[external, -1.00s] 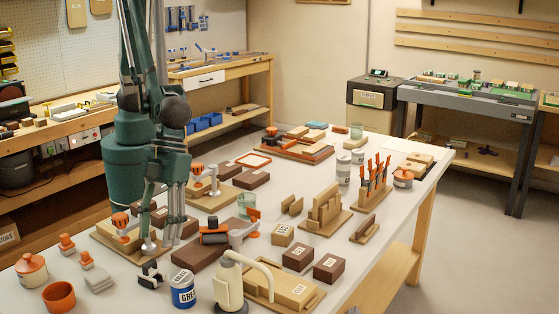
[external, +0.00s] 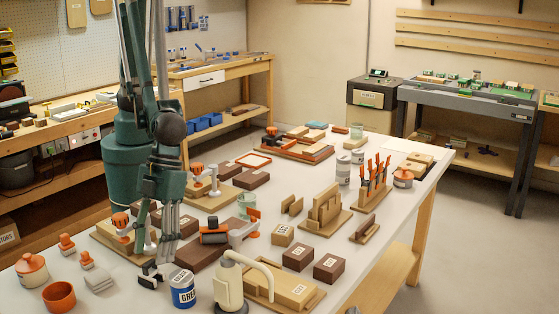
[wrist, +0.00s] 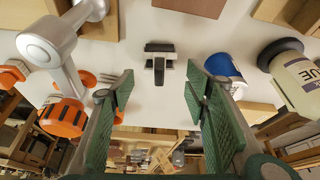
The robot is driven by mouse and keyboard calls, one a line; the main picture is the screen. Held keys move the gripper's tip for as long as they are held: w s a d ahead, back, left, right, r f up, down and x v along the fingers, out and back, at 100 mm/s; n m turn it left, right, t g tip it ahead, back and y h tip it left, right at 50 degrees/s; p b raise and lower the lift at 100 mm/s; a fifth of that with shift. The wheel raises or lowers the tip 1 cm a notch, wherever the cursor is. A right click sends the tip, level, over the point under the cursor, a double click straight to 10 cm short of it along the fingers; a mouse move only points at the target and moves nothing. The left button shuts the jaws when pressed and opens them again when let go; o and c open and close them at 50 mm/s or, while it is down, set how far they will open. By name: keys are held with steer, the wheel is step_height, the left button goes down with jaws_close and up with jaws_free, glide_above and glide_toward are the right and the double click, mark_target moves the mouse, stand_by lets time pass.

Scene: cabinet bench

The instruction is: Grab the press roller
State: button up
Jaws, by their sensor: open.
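A small black and light-grey T-shaped tool (external: 150,276), which looks like the press roller, lies on the white bench near its front-left part. In the wrist view the tool (wrist: 159,62) shows between and beyond my fingertips, with a dark bar across and a dark stem. My gripper (external: 158,254) points down just above it in the external view. In the wrist view my gripper (wrist: 159,88) is open, with green finger pads apart on either side and nothing between them. I see no contact with the tool.
A blue can (external: 183,288) stands close to the right of the tool, with a cream dispenser (external: 229,287) beyond it. An orange-and-grey clamp (wrist: 66,60) is close on the left in the wrist view. Grey pads (external: 99,281) lie left of the tool.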

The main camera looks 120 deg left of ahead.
mark_target(150, 262)
steer(key=shift+f, duration=0.15)
steer(key=shift+b+x, duration=0.6)
steer(key=shift+x, duration=1.95)
steer(key=shift+d, duration=0.1)
steer(key=c, duration=0.8)
steer(key=shift+r, duration=0.2)
steer(key=shift+c, duration=0.2)
steer(key=shift+r+p, duration=0.85)
steer(key=shift+r, duration=4)
